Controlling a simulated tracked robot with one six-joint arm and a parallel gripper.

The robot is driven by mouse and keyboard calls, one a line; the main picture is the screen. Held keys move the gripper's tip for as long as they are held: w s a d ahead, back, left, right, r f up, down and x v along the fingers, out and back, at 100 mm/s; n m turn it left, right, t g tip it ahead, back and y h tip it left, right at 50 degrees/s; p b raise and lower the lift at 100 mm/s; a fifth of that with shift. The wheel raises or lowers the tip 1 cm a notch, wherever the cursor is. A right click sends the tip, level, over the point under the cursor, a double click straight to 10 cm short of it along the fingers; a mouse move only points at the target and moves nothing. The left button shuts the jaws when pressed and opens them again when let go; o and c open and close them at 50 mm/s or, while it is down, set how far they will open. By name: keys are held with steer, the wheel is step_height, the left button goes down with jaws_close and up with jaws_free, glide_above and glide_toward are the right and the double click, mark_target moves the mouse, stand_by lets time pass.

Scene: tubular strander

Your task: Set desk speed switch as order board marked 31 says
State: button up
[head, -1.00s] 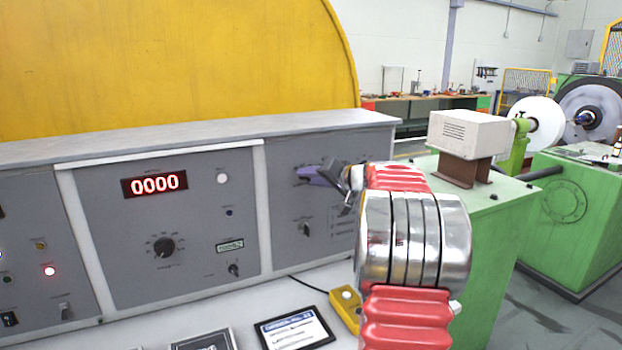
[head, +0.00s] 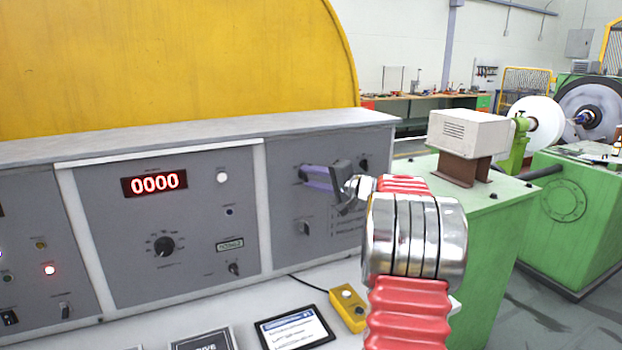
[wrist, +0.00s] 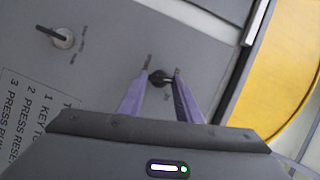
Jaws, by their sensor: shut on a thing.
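My gripper (head: 303,174) is at the right-hand grey desk panel, its purple fingers reaching the panel face. In the wrist view the fingers (wrist: 162,84) stand either side of a small black switch knob (wrist: 160,78) and are shut on it. The knob's pointer and most of its markings are hidden or too small to read. In the head view the fingers cover the knob. A dark-framed board with a blue header (head: 295,329) lies on the desk; its text is too blurred to read.
A round dial (head: 163,246) and a red 0000 display (head: 154,184) are on the middle panel. A key switch (wrist: 62,38) sits near printed steps. Another black knob (head: 365,164) is right of my gripper. A yellow button box (head: 347,309) stands on the desk below.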

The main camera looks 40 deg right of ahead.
steer(key=m+t, duration=0.1)
steer(key=m, duration=0.3)
steer(key=f+m+t+h, duration=0.1)
steer(key=m, duration=0.3)
steer(key=f+m+t, duration=0.1)
steer(key=m+t, duration=0.1)
steer(key=m, duration=0.2)
steer(key=shift+m+h, duration=0.3)
steer(key=shift+h, duration=0.1)
steer(key=o, duration=0.8)
steer(key=shift+o, duration=1.2)
steer(key=shift+a+r, duration=0.1)
steer(key=shift+r, duration=0.15)
steer(key=v, duration=1.3)
steer(key=shift+s+f, duration=0.35)
steer(key=shift+f, duration=0.05)
